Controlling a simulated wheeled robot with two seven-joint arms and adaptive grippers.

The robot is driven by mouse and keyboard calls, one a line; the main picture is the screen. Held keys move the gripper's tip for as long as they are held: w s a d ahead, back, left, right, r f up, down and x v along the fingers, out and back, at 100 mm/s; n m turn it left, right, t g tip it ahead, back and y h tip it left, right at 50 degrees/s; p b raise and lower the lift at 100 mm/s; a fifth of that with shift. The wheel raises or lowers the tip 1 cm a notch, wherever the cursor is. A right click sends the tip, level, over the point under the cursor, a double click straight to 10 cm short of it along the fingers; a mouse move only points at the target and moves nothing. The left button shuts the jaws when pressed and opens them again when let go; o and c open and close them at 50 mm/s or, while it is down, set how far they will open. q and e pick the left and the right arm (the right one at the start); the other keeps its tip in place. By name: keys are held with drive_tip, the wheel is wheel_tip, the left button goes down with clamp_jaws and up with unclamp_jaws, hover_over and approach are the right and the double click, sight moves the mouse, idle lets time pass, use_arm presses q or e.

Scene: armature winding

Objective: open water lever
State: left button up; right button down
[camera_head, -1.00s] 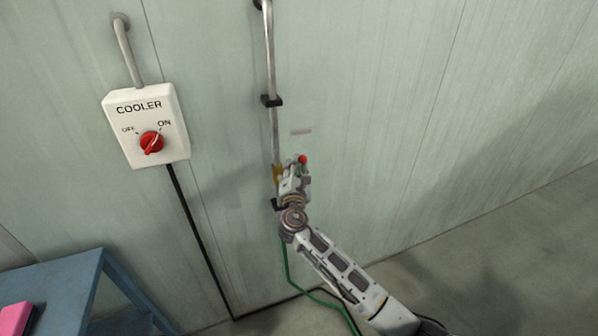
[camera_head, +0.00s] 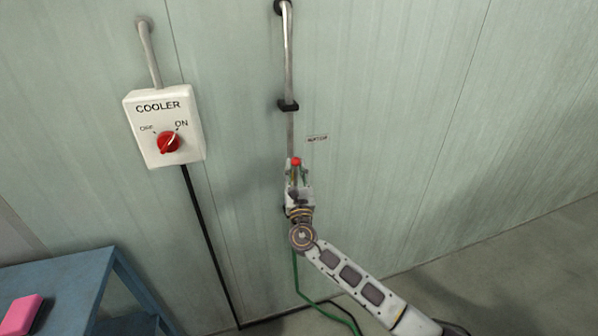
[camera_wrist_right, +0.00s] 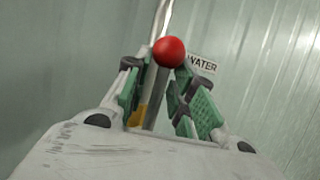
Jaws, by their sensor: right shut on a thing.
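The water lever shows as a red ball knob (camera_head: 296,161) in front of the metal pipe on the wall. In the right wrist view the red knob (camera_wrist_right: 169,52) stands at the fingertips. My right gripper (camera_head: 297,177) is at the lever, with its green-padded fingers (camera_wrist_right: 168,88) on either side just below the knob, shut on the lever. The lever's shaft is mostly hidden by the fingers. A brass-coloured valve part (camera_wrist_right: 143,115) shows behind the left finger. My left gripper is not in view.
A "WATER" label (camera_wrist_right: 202,64) is on the wall right of the pipe (camera_head: 289,60). A white COOLER switch box (camera_head: 165,127) hangs to the left. A blue table (camera_head: 70,275) with a pink object (camera_head: 20,313) is at lower left. A green hose (camera_head: 310,294) runs below the arm.

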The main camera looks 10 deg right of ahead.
drive_tip(key=shift+a, duration=0.15)
idle(0.3)
drive_tip(key=c, duration=1.5)
unclamp_jaws()
drive_tip(key=shift+s, duration=0.15)
drive_tip(key=shift+v, duration=5.9)
drive_tip(key=shift+f, duration=0.1)
